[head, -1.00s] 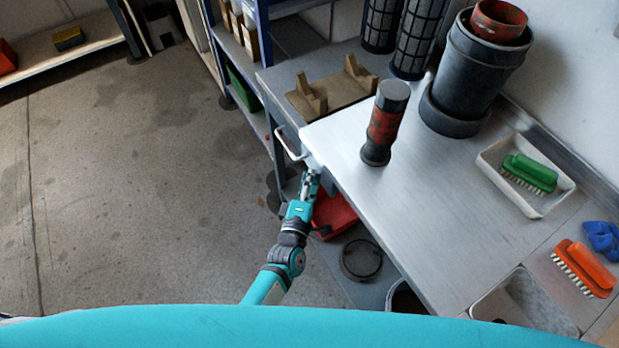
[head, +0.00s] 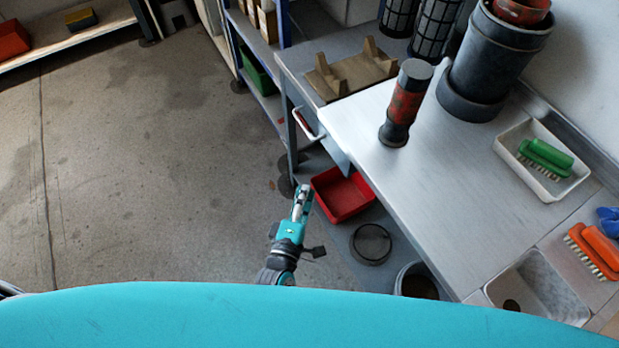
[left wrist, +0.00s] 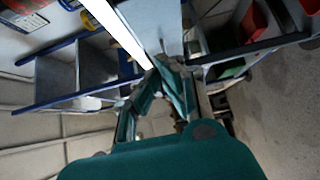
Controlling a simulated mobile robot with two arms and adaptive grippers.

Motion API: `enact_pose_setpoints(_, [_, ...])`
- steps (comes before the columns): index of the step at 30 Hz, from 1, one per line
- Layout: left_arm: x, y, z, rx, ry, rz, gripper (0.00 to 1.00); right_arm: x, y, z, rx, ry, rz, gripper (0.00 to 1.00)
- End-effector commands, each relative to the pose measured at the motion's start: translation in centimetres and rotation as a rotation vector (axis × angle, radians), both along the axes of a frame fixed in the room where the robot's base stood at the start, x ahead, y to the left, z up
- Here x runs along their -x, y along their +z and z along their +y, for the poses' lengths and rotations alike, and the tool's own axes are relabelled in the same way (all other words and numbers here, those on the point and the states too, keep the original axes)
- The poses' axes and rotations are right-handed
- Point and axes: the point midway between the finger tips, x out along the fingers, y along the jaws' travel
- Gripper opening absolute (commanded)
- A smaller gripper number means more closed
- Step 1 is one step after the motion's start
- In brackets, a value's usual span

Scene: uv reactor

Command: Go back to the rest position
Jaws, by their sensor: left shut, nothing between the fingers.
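My left gripper (head: 303,190) is shut and empty. In the head view it is left of the workbench (head: 430,190), above the floor side of the red bin (head: 342,195), and apart from the bench's white handle (head: 308,124). In the left wrist view, the closed fingers (left wrist: 163,68) show near the middle of the picture, above my teal wrist body. My right gripper is not in view.
On the bench stand a wooden cradle (head: 352,75), a red-and-black cylinder (head: 405,105), a dark bucket (head: 490,60) and a white tray (head: 505,145) with a green brush (head: 545,157). A blue-framed shelf (head: 230,50) stands behind. The floor (head: 150,170) at left is clear.

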Motion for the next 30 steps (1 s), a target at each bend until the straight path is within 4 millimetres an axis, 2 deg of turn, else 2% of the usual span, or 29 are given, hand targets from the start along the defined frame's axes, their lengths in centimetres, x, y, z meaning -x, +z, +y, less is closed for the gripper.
enact_pose_setpoints(4, [1.1,0.0,0.2,-0.001,0.000,-0.001,0.00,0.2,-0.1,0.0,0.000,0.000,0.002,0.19])
enact_pose_setpoints(11, [1.4,0.0,0.3,-0.003,0.000,0.000,0.00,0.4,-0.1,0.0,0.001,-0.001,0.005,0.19])
enact_pose_setpoints(14, [1.6,-1.4,0.3,-0.052,-0.014,0.028,0.00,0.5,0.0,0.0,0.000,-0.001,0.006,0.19])
enact_pose_setpoints(17, [2.7,-5.4,0.6,-0.198,-0.057,0.104,0.00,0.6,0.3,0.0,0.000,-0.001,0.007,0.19])
enact_pose_setpoints(20, [5.0,-11.5,1.6,-0.427,-0.144,0.223,0.00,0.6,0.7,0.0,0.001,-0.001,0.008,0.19])
enact_pose_setpoints(21, [6.4,-14.3,2.3,-0.528,-0.189,0.278,0.00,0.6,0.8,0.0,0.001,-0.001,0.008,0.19])
enact_pose_setpoints(24, [10.4,-20.6,4.5,-0.765,-0.319,0.408,0.00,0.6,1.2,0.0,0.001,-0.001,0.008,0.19])
enact_pose_setpoints(26, [13.2,-23.9,6.1,-0.895,-0.407,0.482,0.00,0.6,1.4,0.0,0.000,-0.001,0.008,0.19])
enact_pose_setpoints(27, [15.2,-25.9,7.4,-0.979,-0.472,0.531,0.00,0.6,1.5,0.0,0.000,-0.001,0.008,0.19])
enact_pose_setpoints(29, [18.4,-28.6,9.3,-1.093,-0.574,0.600,0.00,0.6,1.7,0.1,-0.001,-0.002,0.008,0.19])
enact_pose_setpoints(30, [20.7,-30.2,10.6,-1.161,-0.647,0.646,0.00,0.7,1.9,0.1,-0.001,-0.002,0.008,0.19])
